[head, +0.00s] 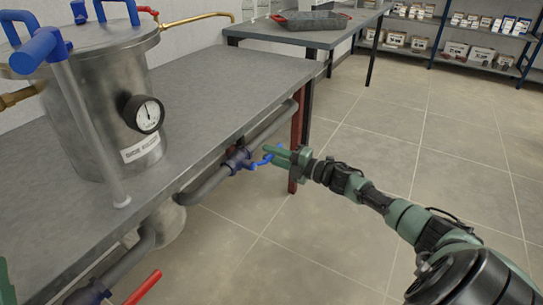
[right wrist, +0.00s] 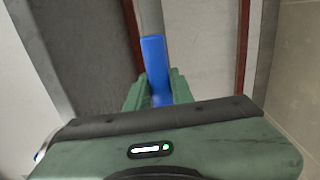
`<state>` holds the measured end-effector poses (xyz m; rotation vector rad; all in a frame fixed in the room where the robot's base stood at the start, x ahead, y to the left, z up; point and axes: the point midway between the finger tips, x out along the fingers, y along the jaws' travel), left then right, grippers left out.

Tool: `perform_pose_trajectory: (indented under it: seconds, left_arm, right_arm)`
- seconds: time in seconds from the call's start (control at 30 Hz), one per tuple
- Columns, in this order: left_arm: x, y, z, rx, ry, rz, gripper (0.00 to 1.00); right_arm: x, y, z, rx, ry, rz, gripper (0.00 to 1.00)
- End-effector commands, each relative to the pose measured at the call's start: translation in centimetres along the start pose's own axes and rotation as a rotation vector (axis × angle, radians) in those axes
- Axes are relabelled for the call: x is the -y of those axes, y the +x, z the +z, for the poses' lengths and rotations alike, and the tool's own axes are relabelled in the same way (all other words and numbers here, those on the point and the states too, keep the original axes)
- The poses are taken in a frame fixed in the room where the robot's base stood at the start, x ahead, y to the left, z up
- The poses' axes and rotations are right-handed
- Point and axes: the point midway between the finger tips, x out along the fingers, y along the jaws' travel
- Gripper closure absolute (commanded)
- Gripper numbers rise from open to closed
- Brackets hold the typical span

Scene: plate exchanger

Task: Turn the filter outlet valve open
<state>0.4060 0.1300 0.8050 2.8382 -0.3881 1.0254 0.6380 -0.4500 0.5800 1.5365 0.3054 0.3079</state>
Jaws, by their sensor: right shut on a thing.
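The valve with a blue handle (head: 261,163) sits on the grey pipe along the bench's front edge, in the middle of the head view. Its dark blue body (head: 238,160) is on the pipe. My right gripper (head: 274,157) reaches in from the right and is shut on the blue handle. In the right wrist view the handle (right wrist: 155,62) stands up between the two green fingers of the gripper (right wrist: 158,90). A second valve with a red handle (head: 143,287) is at the lower left. My left gripper cannot be made out; only a green sliver shows at the left edge.
A steel filter vessel (head: 108,95) with a round gauge (head: 144,114) stands on the grey bench (head: 210,95). A dark red bench leg (head: 297,140) is just behind my right gripper. A second table (head: 345,38) with a tray is behind. The floor to the right is clear.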

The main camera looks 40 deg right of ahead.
Motion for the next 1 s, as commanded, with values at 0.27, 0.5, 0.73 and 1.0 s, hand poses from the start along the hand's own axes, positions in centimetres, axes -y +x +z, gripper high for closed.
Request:
perform_pose_trajectory:
  seconds: [0.27, 0.5, 0.73, 1.0]
  left_arm:
    - [0.02, 0.00, 0.06, 0.003, 0.001, 0.000, 1.00]
    - [0.03, 0.00, 0.05, 0.003, 0.001, 0.000, 1.00]
    - [0.03, 0.00, 0.04, 0.003, 0.001, 0.000, 1.00]
    - [0.04, 0.06, 0.29, 0.017, 0.001, 0.000, 1.00]
  right_arm:
    - [-0.14, 0.01, 0.02, -0.001, -0.009, 0.001, 1.00]
    - [-0.12, 0.01, 0.00, -0.001, -0.007, 0.001, 0.55]
    - [-0.07, 0.01, -0.02, -0.001, -0.004, 0.001, 0.55]
    - [-0.05, 0.00, -0.11, -0.004, -0.003, 0.000, 0.55]
